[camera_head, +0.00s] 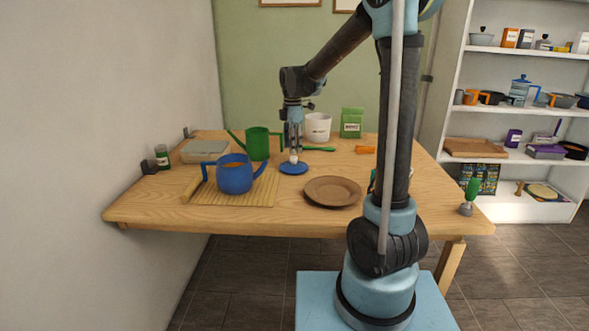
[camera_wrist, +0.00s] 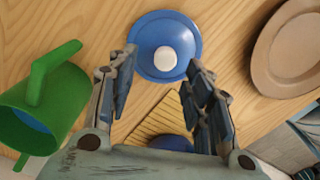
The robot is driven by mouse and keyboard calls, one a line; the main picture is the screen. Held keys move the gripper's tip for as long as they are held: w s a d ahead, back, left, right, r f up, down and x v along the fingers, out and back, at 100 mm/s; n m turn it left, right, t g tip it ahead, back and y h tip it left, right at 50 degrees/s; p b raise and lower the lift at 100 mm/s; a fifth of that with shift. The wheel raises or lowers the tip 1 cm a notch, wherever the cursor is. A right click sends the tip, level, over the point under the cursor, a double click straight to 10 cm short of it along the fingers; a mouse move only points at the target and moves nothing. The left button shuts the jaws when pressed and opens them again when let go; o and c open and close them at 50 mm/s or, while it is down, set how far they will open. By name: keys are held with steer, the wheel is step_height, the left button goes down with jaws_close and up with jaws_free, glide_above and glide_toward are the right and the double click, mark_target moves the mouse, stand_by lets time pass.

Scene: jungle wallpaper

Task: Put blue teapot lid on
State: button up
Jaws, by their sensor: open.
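The blue teapot lid (camera_head: 294,168) lies flat on the table, its white knob upward. In the wrist view the lid (camera_wrist: 185,30) is just beyond my fingertips, with the knob near the middle between them. The blue teapot (camera_head: 235,176) stands on a bamboo mat to the left of the lid, its top open. In the wrist view only part of the teapot (camera_wrist: 172,143) shows between my fingers. My gripper (camera_head: 295,152) points down above the lid. In the wrist view my gripper (camera_wrist: 162,70) has its fingers apart with nothing between them.
A green watering can (camera_head: 257,144) stands close behind and left of the lid. A brown plate (camera_head: 333,191) is to the right. The bamboo mat (camera_head: 262,192) lies under the teapot. A white pot (camera_head: 317,127) and green packet (camera_head: 351,122) stand at the back.

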mark_target(293, 157)
steer(key=shift+s+d+f, duration=0.1)
steer(key=shift+s+f, duration=0.05)
steer(key=shift+f, duration=1.25)
steer(key=shift+s+f, duration=0.15)
steer(key=shift+f, duration=1.25)
jaws_close()
